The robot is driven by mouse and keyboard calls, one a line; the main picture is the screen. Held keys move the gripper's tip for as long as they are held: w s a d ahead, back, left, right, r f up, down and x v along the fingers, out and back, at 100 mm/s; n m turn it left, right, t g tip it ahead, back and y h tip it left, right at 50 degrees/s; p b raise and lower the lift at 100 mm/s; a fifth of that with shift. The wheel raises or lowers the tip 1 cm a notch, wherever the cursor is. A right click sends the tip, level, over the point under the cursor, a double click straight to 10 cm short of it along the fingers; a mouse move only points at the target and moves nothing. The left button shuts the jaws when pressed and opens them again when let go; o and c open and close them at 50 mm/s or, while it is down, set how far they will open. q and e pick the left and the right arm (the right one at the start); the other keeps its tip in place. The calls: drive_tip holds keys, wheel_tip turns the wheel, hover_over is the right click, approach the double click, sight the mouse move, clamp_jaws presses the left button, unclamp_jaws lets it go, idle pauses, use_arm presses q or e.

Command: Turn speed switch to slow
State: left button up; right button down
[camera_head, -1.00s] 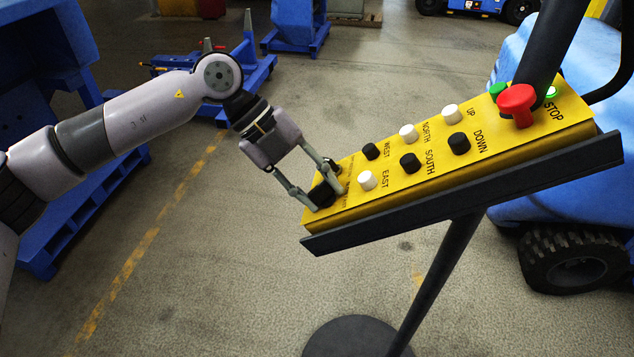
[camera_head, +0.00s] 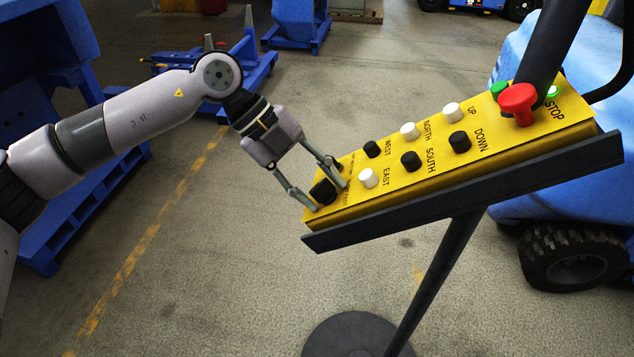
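A yellow control box (camera_head: 440,170) sits on a dark tilted shelf on a post. At its near left end is a black knob (camera_head: 323,191), which I take for the speed switch; its label is too small to read and partly covered. My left gripper (camera_head: 329,196) reaches down to this knob from the upper left. Its two fingers are spread, one on each side of the knob. I cannot tell whether they touch it. My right gripper is not in view.
The box also carries white and black buttons marked WEST, EAST, NORTH, SOUTH, UP and DOWN, and a red STOP button (camera_head: 517,101). A black post (camera_head: 435,285) holds the shelf (camera_head: 470,188). A blue vehicle (camera_head: 545,215) stands on the right. Open floor lies in front.

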use_arm(q)
drive_tip(key=shift+o, duration=1)
drive_tip(key=v, duration=1.2)
